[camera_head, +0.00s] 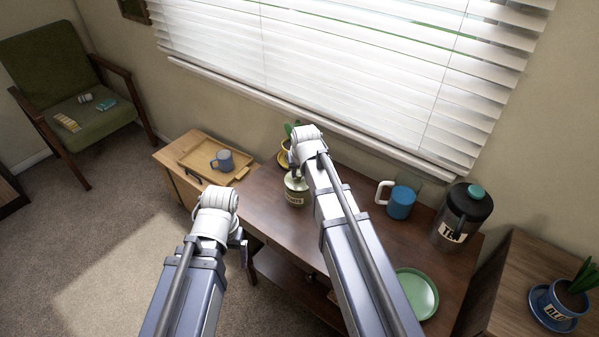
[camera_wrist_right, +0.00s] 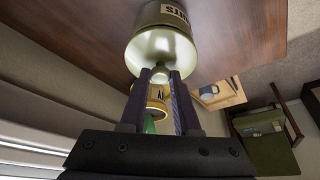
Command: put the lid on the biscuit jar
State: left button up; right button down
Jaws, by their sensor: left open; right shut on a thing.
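The biscuit jar (camera_head: 295,199) is a pale cylinder with a printed label, standing on the brown desk. Its body also shows at the top of the right wrist view (camera_wrist_right: 160,14). The silvery domed lid (camera_wrist_right: 160,50) lies over the jar's mouth, in line with it; I cannot tell whether a small gap is left. My right gripper (camera_wrist_right: 160,78) is shut on the lid's knob, above the jar. In the head view the right wrist partly hides the lid (camera_head: 294,182). My left gripper (camera_head: 243,255) is open and empty, in front of the desk, apart from the jar.
A yellow plant pot (camera_wrist_right: 157,96) stands close behind the jar. A wooden tray (camera_head: 195,153) with a blue-grey mug (camera_head: 223,160) is to the left. A blue mug (camera_head: 401,203), a dark canister (camera_head: 460,218) and a green plate (camera_head: 416,291) are to the right.

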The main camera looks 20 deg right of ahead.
dwell(0.3)
jog(key=shift+c, duration=0.4)
grip_release()
dwell(0.3)
jog(key=shift+r+p, duration=3.5)
jog(key=shift+p, duration=0.05)
jog(key=shift+c, duration=0.2)
grip_shut()
